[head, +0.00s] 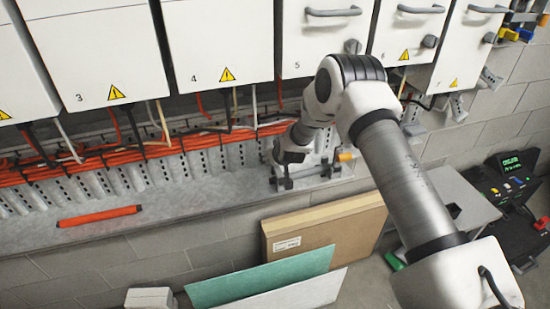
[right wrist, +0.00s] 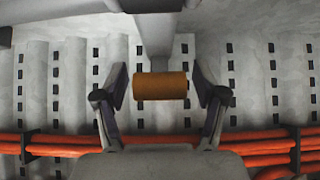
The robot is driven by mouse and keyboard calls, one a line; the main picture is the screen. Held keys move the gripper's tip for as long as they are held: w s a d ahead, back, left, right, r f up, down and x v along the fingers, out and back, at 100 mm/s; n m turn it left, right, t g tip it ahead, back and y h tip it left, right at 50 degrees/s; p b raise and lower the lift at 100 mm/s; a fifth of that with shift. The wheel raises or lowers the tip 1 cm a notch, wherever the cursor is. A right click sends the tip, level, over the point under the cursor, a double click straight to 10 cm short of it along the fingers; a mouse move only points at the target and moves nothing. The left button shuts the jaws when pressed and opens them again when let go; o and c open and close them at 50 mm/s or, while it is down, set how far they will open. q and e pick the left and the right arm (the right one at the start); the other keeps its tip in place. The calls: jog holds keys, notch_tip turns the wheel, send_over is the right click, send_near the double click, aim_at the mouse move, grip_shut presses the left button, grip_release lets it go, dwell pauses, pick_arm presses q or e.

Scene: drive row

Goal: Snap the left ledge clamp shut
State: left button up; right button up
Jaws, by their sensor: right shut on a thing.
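The ledge clamp hardware (head: 331,170) is a grey metal piece on the ledge below cabinet 5, partly hidden by my right gripper. An orange handle end (head: 345,157) shows just right of the gripper. My right gripper (head: 287,158) is low at the ledge. I cannot tell whether the clamp is latched. My left gripper is not in view.
White cabinets (head: 217,45) hang above orange cables (head: 100,162) in a slotted tray. An orange rod (head: 99,216) lies on the ledge (head: 190,206). A cardboard box (head: 335,228) and a green panel (head: 262,279) lean below. A dark console (head: 512,180) stands at right.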

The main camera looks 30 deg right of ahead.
jog(key=shift+s+a+f, duration=0.1)
jog(key=shift+s+f, duration=0.15)
jog(key=shift+f, duration=0.15)
jog(key=o, duration=1.7)
jog(key=shift+w, duration=0.1)
jog(key=shift+r, duration=0.15)
jog(key=shift+r, duration=0.25)
jog(key=v, duration=1.1)
jog(key=shift+s+r, duration=0.2)
jog(key=shift+s, duration=0.05)
